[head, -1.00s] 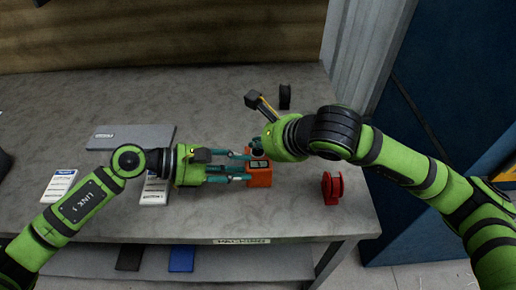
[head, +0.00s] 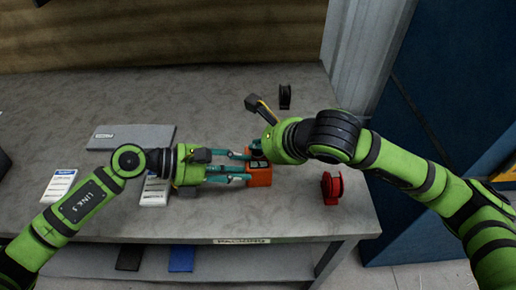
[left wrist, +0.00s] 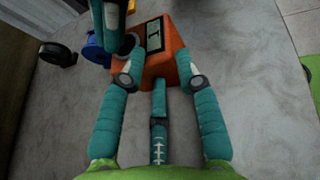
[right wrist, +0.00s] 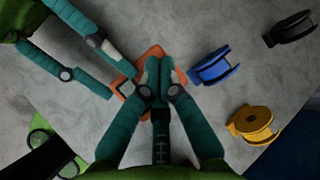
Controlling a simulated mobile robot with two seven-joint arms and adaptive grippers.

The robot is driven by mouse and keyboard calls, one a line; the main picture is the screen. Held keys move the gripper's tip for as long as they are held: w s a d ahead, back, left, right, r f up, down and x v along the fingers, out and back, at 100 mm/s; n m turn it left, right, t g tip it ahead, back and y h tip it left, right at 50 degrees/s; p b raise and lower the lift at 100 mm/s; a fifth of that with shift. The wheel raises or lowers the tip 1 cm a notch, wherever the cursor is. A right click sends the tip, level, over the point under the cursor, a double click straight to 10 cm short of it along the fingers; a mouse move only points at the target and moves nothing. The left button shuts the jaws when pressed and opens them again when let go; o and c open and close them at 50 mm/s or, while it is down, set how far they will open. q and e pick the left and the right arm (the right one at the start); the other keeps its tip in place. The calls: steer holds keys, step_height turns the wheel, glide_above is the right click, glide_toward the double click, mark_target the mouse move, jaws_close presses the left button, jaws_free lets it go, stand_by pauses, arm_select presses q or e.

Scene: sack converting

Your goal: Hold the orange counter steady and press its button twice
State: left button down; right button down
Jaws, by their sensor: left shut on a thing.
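The orange counter (head: 260,178) stands on the grey table near its front right, with a small display on its top; it also shows in the left wrist view (left wrist: 160,75). My left gripper (head: 249,167) is shut on the counter from the left, one finger on each side (left wrist: 160,60). My right gripper (head: 257,153) is over the far part of the counter's top. In the right wrist view its fingertips (right wrist: 160,72) are together with nothing between them.
A red spool (head: 332,188) stands to the right of the counter and a black spool (head: 285,96) behind. A blue spool (right wrist: 214,67) and a yellow spool (right wrist: 252,123) stand near my right gripper. A grey pad (head: 130,137) and white cards (head: 60,186) lie to the left.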

mark_target(259, 153)
arm_select(q)
steer(key=shift+s+a+f, duration=0.2)
steer(key=shift+f, duration=0.55)
arm_select(e)
steer(key=shift+f, duration=0.1)
steer(key=shift+r, duration=3.3)
arm_select(q)
steer(key=c, duration=0.8)
jaws_free()
steer(key=shift+w, duration=0.2)
arm_select(e)
steer(key=shift+w+f, duration=0.1)
steer(key=shift+w, duration=0.05)
arm_select(q)
steer(key=shift+d+r, duration=0.1)
steer(key=shift+r, duration=0.15)
